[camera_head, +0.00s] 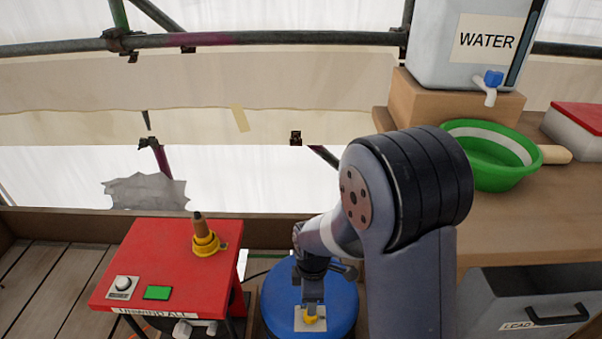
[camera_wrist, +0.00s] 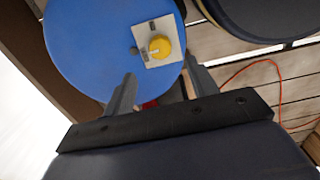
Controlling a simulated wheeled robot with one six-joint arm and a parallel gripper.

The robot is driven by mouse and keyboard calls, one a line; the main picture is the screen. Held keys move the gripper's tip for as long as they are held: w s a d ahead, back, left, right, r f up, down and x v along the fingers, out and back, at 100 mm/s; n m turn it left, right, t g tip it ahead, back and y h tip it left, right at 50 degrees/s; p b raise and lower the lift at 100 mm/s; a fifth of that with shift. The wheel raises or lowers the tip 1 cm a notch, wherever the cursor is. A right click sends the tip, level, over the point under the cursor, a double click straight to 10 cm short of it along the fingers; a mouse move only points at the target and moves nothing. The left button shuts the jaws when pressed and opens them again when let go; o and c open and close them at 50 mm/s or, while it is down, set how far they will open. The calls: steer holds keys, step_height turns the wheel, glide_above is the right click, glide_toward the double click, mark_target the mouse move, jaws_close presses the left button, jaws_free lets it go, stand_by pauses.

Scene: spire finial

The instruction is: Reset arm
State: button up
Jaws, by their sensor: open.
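My gripper (camera_wrist: 163,84) is open in the wrist view, its two fingers apart with nothing between them. In the head view my gripper (camera_head: 312,296) hangs over the round blue top (camera_head: 281,312) of a drum-like object. A yellow knob (camera_wrist: 160,47) on a pale square plate (camera_wrist: 148,58) sits on that blue top, just beyond the fingertips. I cannot tell the exact gap between the fingers and the plate.
A red table (camera_head: 165,262) with a dial (camera_head: 122,287), a green button (camera_head: 157,292) and a yellow-collared brown piece (camera_head: 205,240) stands left. A wooden bench (camera_head: 520,215) at right holds a water container (camera_head: 455,45) and a green bowl (camera_head: 480,170). An orange cable (camera_wrist: 235,72) lies on the planks.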

step_height(320, 180, down, 9)
steer(key=b, duration=0.3)
steer(key=shift+r+m, duration=0.25)
steer(key=shift+m, duration=0.05)
steer(key=shift+r, duration=0.1)
